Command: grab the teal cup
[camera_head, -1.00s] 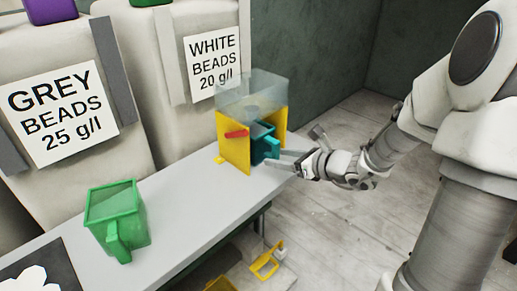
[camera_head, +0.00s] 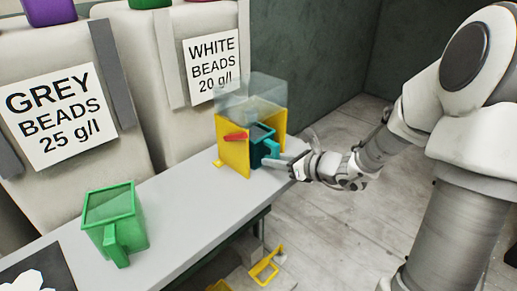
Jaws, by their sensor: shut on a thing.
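The teal cup (camera_head: 261,140) stands inside the yellow frame (camera_head: 234,151) at the far end of the bench, under a clear hopper. Its handle (camera_head: 272,150) sticks out of the frame's open front toward my gripper. My gripper (camera_head: 275,160) reaches in from the right, low over the bench end, and is shut on the cup's handle. The exact finger contact is small and partly hidden. The cup looks upright and still within the frame.
A clear hopper (camera_head: 252,98) sits over the yellow frame, with a red lever (camera_head: 236,137) on its side. A green cup (camera_head: 113,222) stands nearer on the grey bench (camera_head: 190,204). Large bead sacks line the back. The bench middle is clear.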

